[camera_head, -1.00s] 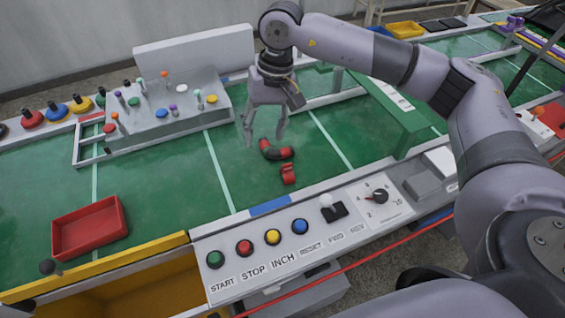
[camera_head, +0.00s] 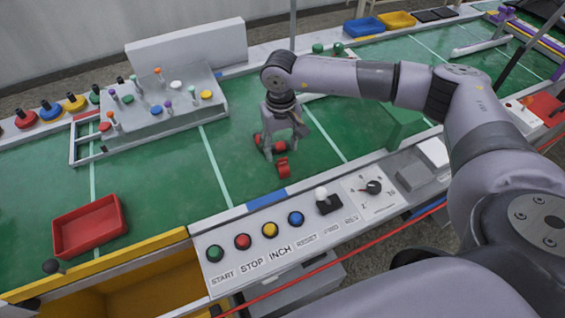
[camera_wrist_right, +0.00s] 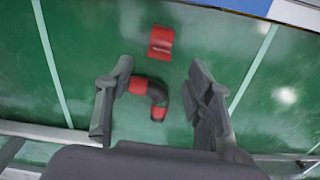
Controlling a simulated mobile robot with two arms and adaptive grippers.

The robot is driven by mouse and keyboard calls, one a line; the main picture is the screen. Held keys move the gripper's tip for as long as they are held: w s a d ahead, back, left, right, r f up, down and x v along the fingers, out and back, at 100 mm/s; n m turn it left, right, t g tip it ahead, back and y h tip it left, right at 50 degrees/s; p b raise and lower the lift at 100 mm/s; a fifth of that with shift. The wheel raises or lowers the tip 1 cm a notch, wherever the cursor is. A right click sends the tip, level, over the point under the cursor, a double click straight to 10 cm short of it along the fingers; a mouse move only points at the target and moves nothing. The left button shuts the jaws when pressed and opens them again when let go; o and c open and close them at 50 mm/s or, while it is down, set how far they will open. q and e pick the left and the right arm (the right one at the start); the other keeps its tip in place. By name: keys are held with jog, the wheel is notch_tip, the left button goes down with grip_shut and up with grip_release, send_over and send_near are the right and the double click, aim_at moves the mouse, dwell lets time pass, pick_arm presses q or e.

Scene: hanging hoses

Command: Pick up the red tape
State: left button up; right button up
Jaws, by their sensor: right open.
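A short black bent hose piece with red bands at its ends (camera_wrist_right: 159,92) lies on the green surface, between my right gripper's fingers in the right wrist view. In the head view its red part (camera_head: 279,148) shows under the gripper, partly hidden. A separate small red curved piece (camera_wrist_right: 161,42) lies just beyond the fingers; it also shows in the head view (camera_head: 283,168). I cannot tell which red piece is the tape. My right gripper (camera_head: 281,143) is open and points down above the hose piece; it also shows in the right wrist view (camera_wrist_right: 160,90). My left gripper is out of view.
A control panel with coloured buttons (camera_head: 270,230) runs along the front edge. A red tray (camera_head: 122,218) stands at the left. A grey rack with coloured pegs (camera_head: 165,112) stands behind. A green raised block (camera_head: 402,122) is at the right. Green surface around the pieces is clear.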

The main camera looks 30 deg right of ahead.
aim_at(283, 158)
jog(key=f, duration=0.1)
jog(key=f+p, duration=0.1)
jog(key=f, duration=0.2)
jog(key=shift+s+f, duration=0.2)
jog(key=shift+s, duration=0.2)
jog(key=shift+w+f, duration=0.1)
jog(key=shift+f, duration=0.2)
jog(key=shift+c, duration=0.3)
jog(key=c, duration=0.8)
